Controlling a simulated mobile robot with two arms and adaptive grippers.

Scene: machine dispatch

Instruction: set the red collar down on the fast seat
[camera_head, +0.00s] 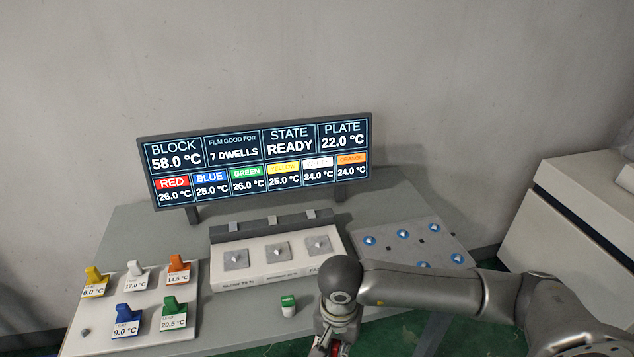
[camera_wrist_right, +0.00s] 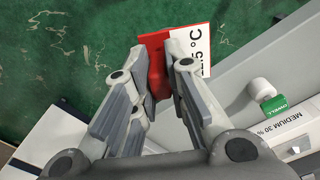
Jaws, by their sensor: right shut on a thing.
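The red collar (camera_wrist_right: 153,52) with a white temperature label is held between the fingertips of my right gripper (camera_wrist_right: 162,82). In the head view my right gripper (camera_head: 330,346) is at the bottom edge, in front of the white block, and only a bit of red shows in it. The fast seat (camera_head: 318,246) is the rightmost of three grey square plates with small studs on the white block (camera_head: 262,279). It is empty. Its label is partly hidden by my right arm. The left gripper is not in view.
A rack (camera_head: 190,332) at left holds yellow, white, orange, blue and green collars. A small white piece with a green top (camera_head: 288,309) stands before the block. A grey plate with blue markers (camera_head: 420,237) lies right. The display (camera_head: 257,160) reads READY, block 58.0 °C.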

